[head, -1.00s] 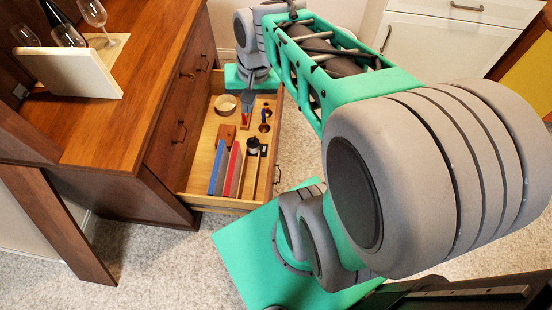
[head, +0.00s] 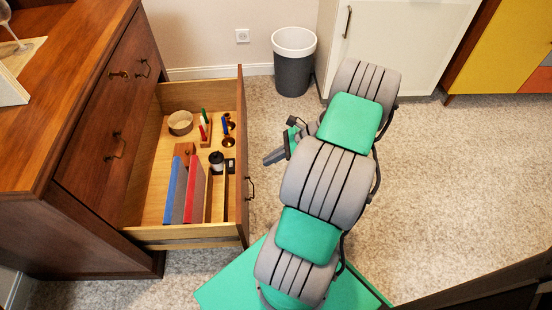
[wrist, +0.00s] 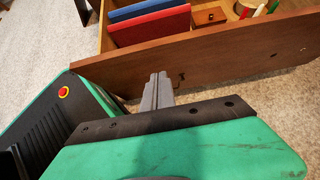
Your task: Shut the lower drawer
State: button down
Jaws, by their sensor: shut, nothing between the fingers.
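The lower drawer (head: 242,150) stands pulled out of the wooden hutch on the left of the head view. Its brown front faces right and carries a dark handle (head: 251,188). In the wrist view the drawer front (wrist: 225,52) crosses the upper part, and a small dark handle (wrist: 181,76) shows near my fingertips. My gripper (head: 267,160) is shut and empty, outside the drawer, a little to the right of its front in the head view. The fingers (wrist: 158,80) point towards the front in the wrist view. I cannot tell whether they touch it.
The drawer holds a round bowl (head: 180,122), blue and red books (head: 194,190), a dark bottle (head: 216,161) and small items. A bin (head: 293,65) stands by the wall. A white cabinet (head: 400,45) is at the back. Carpet lies free on the right.

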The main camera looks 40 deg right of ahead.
jog(key=w+a+f+b, duration=0.2)
jog(key=w+a, duration=0.2)
jog(key=a, duration=0.1)
jog(key=shift+a+f, duration=0.3)
jog(key=shift+f, duration=0.05)
jog(key=shift+w, duration=0.15)
